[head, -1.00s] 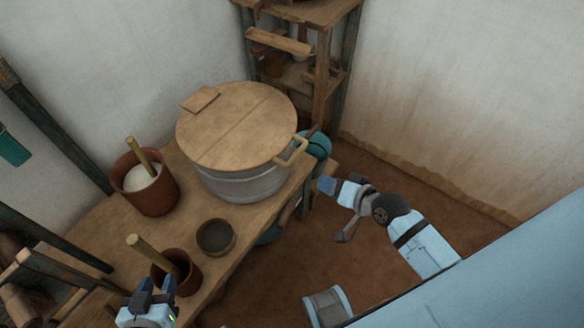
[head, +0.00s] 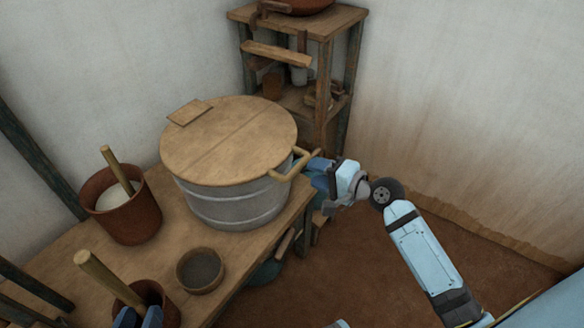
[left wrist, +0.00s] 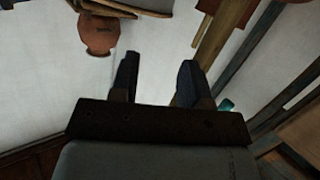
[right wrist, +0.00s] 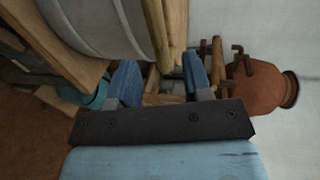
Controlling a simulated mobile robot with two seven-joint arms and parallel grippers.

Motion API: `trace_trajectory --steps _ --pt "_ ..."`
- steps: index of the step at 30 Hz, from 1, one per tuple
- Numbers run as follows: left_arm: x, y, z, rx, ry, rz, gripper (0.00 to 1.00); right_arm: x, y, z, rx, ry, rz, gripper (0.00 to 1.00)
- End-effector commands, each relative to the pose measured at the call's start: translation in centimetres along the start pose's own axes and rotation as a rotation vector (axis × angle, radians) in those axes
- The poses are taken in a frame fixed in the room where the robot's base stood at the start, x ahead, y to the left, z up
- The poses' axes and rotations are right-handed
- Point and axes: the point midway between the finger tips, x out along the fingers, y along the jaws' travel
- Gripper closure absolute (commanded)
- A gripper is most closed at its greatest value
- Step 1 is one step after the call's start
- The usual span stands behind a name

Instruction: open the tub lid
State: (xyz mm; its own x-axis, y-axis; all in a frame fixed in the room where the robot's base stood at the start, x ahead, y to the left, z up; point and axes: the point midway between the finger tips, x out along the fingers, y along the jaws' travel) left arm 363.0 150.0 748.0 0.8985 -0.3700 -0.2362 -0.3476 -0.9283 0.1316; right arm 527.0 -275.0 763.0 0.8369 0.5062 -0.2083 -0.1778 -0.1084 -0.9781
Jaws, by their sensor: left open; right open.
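The metal tub (head: 235,208) stands on the wooden bench, covered by its round wooden lid (head: 230,145). The lid lies flat on the rim, with a wooden loop handle (head: 293,166) sticking out at its right side. My right gripper (head: 312,172) is open right beside this handle. In the right wrist view, the handle (right wrist: 160,35) runs down toward the space between the open fingers (right wrist: 158,75); I cannot tell whether they touch it. My left gripper (head: 138,318) is open at the bottom edge of the head view, near a brown pot. Its open fingers show in the left wrist view (left wrist: 157,78).
A pot of white stuff with a stick (head: 125,215), a small dark bowl (head: 200,270) and another pot with a stick (head: 165,308) stand on the bench (head: 75,265). A wooden shelf (head: 330,22) stands behind the tub. The floor at right is clear.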

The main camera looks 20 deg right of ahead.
Motion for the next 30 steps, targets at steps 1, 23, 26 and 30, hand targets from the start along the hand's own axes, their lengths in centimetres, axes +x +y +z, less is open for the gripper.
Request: trace_trajectory --steps 1,23,26,30 --pt "0.2 0.1 -0.2 -0.001 0.021 0.007 0.57 1.3 0.1 0.0 0.001 0.001 -0.003 0.55" --pt "0.5 1.5 -3.3 -0.019 0.158 0.053 0.57 7.9 0.1 0.0 -0.001 0.001 0.001 0.55" --pt "0.5 1.5 -3.3 -0.018 0.158 0.054 0.57 7.8 0.1 0.0 -0.001 0.002 0.001 0.66" --pt "0.5 1.5 -3.2 -0.018 0.156 0.053 0.57 7.8 0.1 0.0 -0.001 0.002 0.002 0.98"
